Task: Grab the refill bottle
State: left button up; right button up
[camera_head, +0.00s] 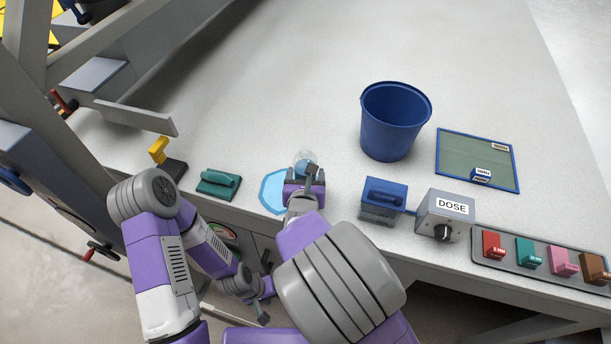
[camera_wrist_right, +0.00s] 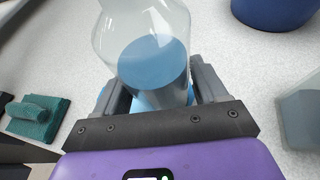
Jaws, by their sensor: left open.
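The refill bottle is clear, with blue liquid inside. In the right wrist view the bottle (camera_wrist_right: 152,62) stands between the two fingers of my right gripper (camera_wrist_right: 160,92). A firm hold cannot be made out. In the head view the bottle (camera_head: 305,158) shows just beyond my right gripper (camera_head: 305,175), which partly hides it. It is beside or over a light blue patch (camera_head: 272,193) on the bench. My left gripper (camera_head: 262,312) is open, low in front of the bench edge and away from the bottle.
A blue bucket (camera_head: 390,125) stands behind and right of the bottle. A blue-lidded container (camera_head: 383,203) and a grey DOSE box (camera_head: 443,215) stand to the right. A green block (camera_head: 218,184) lies to the left. The bench behind the bottle is clear.

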jog(key=c, duration=1.1)
jog(key=shift+o, duration=0.2)
jog(key=shift+r, duration=0.15)
